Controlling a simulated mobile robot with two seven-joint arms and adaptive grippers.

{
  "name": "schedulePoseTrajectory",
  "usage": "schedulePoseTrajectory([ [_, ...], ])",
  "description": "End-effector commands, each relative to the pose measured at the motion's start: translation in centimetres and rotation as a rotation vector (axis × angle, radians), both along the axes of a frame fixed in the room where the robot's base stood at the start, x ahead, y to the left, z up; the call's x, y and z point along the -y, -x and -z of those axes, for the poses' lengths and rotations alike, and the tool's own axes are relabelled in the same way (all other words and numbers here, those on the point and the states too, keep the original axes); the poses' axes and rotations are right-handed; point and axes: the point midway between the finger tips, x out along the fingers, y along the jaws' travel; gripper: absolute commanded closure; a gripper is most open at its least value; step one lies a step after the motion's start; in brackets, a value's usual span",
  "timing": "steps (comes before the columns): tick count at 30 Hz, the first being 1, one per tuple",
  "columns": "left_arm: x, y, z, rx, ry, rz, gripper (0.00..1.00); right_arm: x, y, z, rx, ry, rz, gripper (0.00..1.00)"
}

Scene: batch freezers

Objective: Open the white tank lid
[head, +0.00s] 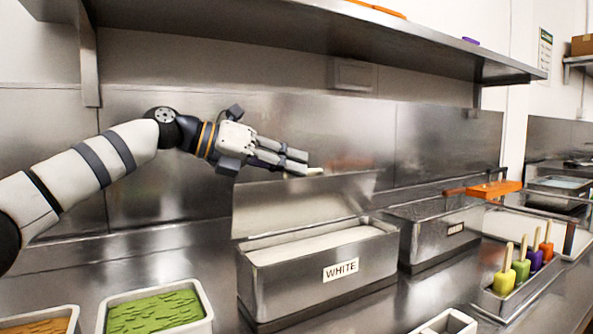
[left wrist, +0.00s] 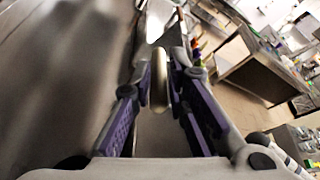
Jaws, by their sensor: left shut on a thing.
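The white tank (head: 290,285) is a steel box with a "WHITE" label on its front. Its lid (head: 270,207) is raised and stands steeply up along the tank's back edge, so the white contents (head: 320,242) show. My left gripper (head: 308,171) is at the lid's top edge, with its fingers shut on the pale lid handle. In the left wrist view the handle (left wrist: 158,82) sits between the two fingers, and part of the steel lid lies beyond it. My right gripper is not in view.
A second labelled steel tank (head: 420,240) stands to the right, with an orange object (head: 483,190) on top. Colourful popsicles (head: 521,268) stand in a holder at right. A green-filled tub (head: 155,310) is front left. A steel shelf (head: 300,44) hangs above my arm.

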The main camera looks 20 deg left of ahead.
Motion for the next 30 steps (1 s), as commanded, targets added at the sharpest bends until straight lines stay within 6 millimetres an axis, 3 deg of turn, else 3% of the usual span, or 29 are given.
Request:
schedulePoseTrajectory([
  [1,-0.4,-0.5,2.5,-0.037,-0.023,0.003,1.00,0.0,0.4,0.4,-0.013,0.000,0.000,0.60],
  [5,-1.1,-1.1,3.1,-0.070,0.014,0.004,1.00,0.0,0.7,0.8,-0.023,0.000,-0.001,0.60],
  [15,-2.0,-1.9,3.8,-0.172,0.145,0.011,1.00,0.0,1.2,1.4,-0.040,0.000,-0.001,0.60],
  [30,-2.0,-2.1,4.0,-0.202,0.182,0.017,1.00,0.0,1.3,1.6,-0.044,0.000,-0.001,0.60],
])
